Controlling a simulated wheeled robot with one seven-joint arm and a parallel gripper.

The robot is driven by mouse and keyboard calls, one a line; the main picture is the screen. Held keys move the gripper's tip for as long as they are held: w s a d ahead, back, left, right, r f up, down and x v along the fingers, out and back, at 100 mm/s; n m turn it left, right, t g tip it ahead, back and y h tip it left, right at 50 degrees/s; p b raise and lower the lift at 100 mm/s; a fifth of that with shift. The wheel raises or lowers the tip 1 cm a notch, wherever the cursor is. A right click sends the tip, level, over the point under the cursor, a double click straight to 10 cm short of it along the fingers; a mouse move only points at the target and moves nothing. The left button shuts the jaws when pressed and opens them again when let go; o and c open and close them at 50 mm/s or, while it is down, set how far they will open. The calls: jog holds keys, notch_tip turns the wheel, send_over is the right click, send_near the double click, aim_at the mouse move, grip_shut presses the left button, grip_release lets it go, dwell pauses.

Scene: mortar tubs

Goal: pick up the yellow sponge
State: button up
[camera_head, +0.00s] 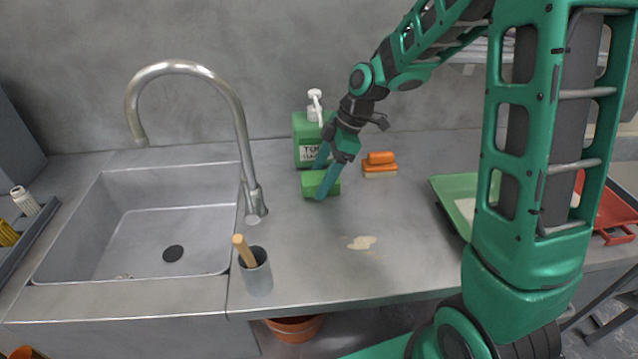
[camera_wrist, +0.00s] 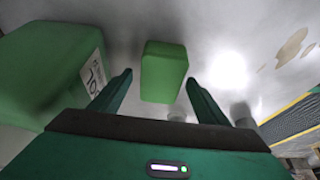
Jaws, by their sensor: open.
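I see no clearly yellow sponge; a green sponge-like block (camera_head: 310,185) lies on the grey counter, right of the sink and in front of the green soap bottle. In the wrist view the green block (camera_wrist: 163,72) shows between and just beyond my fingertips. My gripper (camera_head: 321,182) is open and points down at the block, with one finger on its near side. In the wrist view my gripper (camera_wrist: 158,78) has a gap on both sides of the block. The near finger hides part of the block in the head view.
The green soap bottle (camera_head: 306,139) stands close behind the block. An orange-handled brush (camera_head: 380,164) lies to the right. A grey cup (camera_head: 257,276) with a wooden handle and a tall faucet (camera_head: 246,150) stand left.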

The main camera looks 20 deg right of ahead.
jog(key=shift+a+f, duration=0.1)
jog(key=shift+f, duration=0.25)
jog(key=shift+f, duration=0.1)
jog(key=c, duration=1.1)
